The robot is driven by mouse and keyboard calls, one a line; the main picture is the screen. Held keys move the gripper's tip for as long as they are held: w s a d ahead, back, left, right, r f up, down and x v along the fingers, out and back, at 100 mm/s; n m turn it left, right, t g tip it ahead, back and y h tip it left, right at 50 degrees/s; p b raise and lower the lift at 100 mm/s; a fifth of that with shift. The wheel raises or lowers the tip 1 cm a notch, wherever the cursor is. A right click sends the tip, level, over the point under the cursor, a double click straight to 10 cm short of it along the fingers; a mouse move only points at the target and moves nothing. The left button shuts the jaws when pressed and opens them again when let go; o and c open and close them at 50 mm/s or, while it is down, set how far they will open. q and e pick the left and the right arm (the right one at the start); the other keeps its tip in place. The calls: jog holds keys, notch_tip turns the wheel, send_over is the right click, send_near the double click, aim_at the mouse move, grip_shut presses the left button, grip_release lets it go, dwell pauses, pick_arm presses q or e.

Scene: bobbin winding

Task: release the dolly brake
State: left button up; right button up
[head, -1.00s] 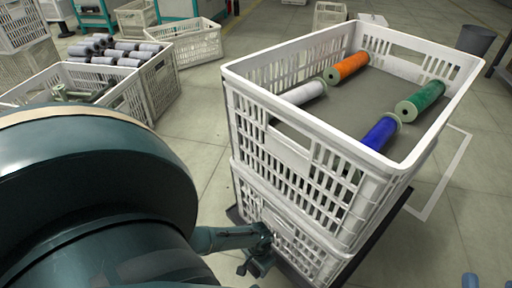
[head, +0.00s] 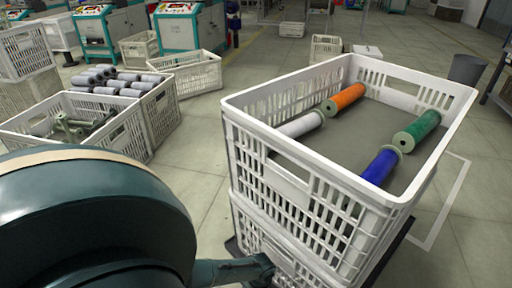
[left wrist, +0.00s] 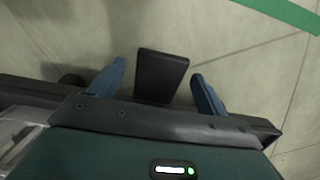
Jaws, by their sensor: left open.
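The dolly shows in the head view as a dark edge (head: 392,252) under two stacked white crates. In the left wrist view a dark, flat brake pedal (left wrist: 162,74) sticks out over the floor. My left gripper (left wrist: 159,80) is open, with one blue finger on each side of the pedal. The fingers look apart from it; their height against the pedal is hard to judge. In the head view only my left wrist shows at the bottom edge, and the fingers and pedal are hidden or out of frame. My right gripper is not in view.
The top crate (head: 305,167) holds white, orange, green and blue bobbins. A crate with grey bobbins (head: 122,80) and another open crate (head: 45,122) stand at the left. Machines (head: 180,28) stand at the back. The floor right of the dolly is clear.

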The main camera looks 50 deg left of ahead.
pick_arm(q)
jog(key=shift+r, duration=0.25)
notch_tip(320, 180, up, 13)
jog(key=w+p, duration=0.1)
jog(key=p, duration=0.7)
jog(key=shift+w+f+p, duration=0.2)
jog(key=shift+w+p, duration=0.05)
jog(key=shift+p, duration=0.15)
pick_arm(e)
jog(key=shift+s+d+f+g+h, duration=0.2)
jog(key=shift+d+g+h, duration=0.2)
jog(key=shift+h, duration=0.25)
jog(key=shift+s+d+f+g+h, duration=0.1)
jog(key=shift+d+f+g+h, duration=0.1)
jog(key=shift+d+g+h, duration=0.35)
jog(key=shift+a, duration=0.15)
